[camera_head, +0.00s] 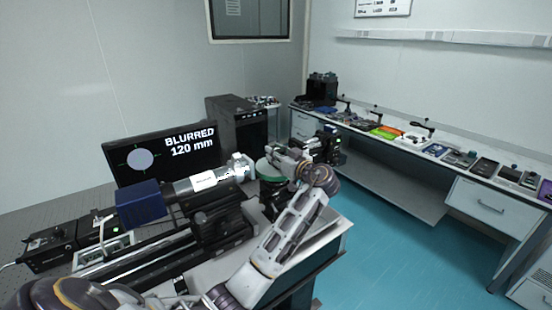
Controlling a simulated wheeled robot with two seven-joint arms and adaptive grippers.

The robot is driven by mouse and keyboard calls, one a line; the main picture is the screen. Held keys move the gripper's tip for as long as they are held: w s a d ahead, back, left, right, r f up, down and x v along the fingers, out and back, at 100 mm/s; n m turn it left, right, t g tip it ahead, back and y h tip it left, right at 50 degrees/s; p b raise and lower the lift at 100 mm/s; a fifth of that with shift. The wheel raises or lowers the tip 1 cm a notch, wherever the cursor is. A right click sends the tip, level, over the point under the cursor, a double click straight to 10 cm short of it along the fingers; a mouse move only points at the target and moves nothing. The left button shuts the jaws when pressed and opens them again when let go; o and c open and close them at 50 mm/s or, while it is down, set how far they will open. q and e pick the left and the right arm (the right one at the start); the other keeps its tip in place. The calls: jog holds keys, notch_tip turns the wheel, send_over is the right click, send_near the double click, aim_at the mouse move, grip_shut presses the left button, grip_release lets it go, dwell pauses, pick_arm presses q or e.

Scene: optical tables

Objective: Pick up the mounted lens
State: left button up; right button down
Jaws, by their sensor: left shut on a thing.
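My left gripper (277,163) is at the right end of the optical rail, with its arm reaching up from the bottom of the view. It is shut on a small round green piece with dark parts below it, which looks like the mounted lens (265,169). The gripper hides part of it, and I cannot tell if it still touches what is below. Left of it, a silver cylinder with a white label (203,181) lies level along the rail, with a pale part at its right end. My right gripper is not in view.
A blue box (139,205) sits at the cylinder's left end. A monitor (137,160) behind reads "BLURRED 120 mm". A black computer case (236,122) stands farther back. A long bench with several small devices (455,158) runs along the right wall. The teal floor (400,240) between is clear.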

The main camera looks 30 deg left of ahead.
aim_at(276, 149)
pick_arm(q)
grip_shut()
jog(key=shift+r, duration=0.15)
notch_tip(276, 149, up, 8)
jog(key=shift+r+b, duration=0.15)
jog(key=shift+b, duration=0.65)
jog(key=shift+r, duration=0.75)
